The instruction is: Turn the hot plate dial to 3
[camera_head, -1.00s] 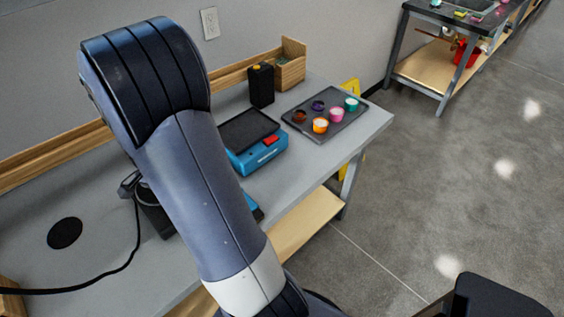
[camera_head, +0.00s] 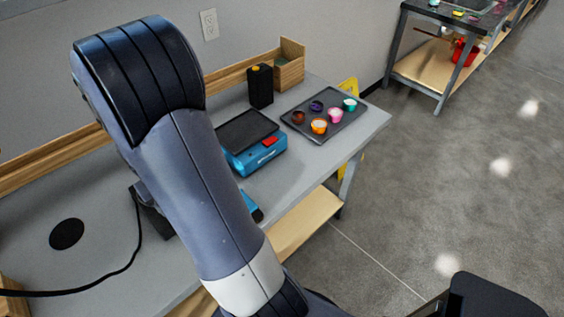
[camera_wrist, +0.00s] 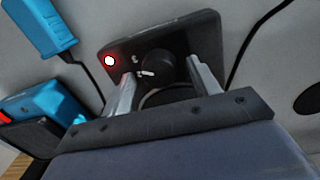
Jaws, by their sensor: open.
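The hot plate's dark housing (camera_wrist: 205,40) shows in the wrist view, with a lit red light (camera_wrist: 109,61) and a black dial (camera_wrist: 157,68) with a white pointer mark. My gripper (camera_wrist: 161,74) is open, with one finger on each side of the dial. I cannot tell whether either finger touches it. The round part below the dial is partly covered by my gripper. In the head view, my arm hides most of the hot plate (camera_head: 150,216) and my gripper.
A blue device with a black top (camera_head: 257,155) stands right of my arm. Behind it are a black bottle (camera_head: 260,88) and a dark tray (camera_head: 322,132) with several small colored cups. A black cord (camera_head: 105,275) crosses the grey bench, near a black disc (camera_head: 67,234).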

